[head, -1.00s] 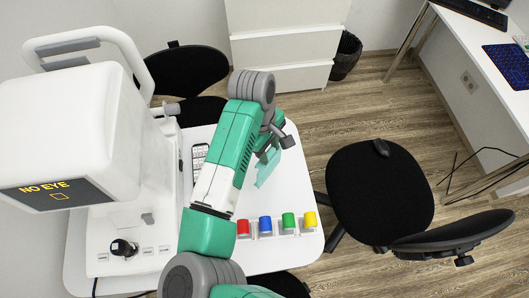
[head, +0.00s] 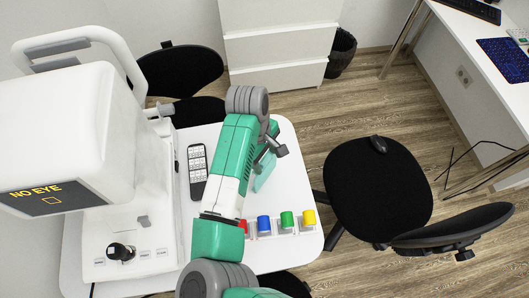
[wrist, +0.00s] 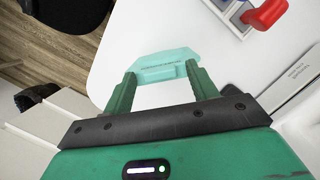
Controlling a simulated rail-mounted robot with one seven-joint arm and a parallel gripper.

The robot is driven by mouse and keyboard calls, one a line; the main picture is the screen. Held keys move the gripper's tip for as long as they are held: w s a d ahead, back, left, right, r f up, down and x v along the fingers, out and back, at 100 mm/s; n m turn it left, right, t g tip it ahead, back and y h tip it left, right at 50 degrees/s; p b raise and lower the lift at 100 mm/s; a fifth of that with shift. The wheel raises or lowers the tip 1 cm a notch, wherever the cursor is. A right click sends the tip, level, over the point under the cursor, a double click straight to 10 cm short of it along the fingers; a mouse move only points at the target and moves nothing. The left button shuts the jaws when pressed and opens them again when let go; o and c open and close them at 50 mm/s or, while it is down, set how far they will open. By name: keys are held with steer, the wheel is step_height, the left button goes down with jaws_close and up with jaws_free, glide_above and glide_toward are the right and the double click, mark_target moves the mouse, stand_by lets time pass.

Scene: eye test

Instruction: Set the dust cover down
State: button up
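The dust cover is a pale teal, see-through piece (wrist: 166,66), seen ahead of my gripper in the wrist view. My gripper (wrist: 162,78) has its two green fingers apart, one at each side of the cover, and is shut on it. In the head view the cover (head: 265,174) shows just right of my forearm, over the right part of the white table (head: 285,150). My arm hides part of the gripper there. I cannot tell whether the cover touches the table.
Red, blue (head: 263,225), green (head: 287,220) and yellow (head: 309,217) capped pieces stand in a row along the table's front. A phone-like keypad (head: 197,172) lies left of my arm. A white eye-test machine (head: 75,130) fills the left. A black chair (head: 375,190) stands right.

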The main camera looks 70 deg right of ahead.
steer(key=shift+r+p, duration=0.3)
steer(key=shift+r, duration=0.05)
steer(key=p+v, duration=0.1)
steer(key=v, duration=1)
steer(key=shift+r, duration=0.3)
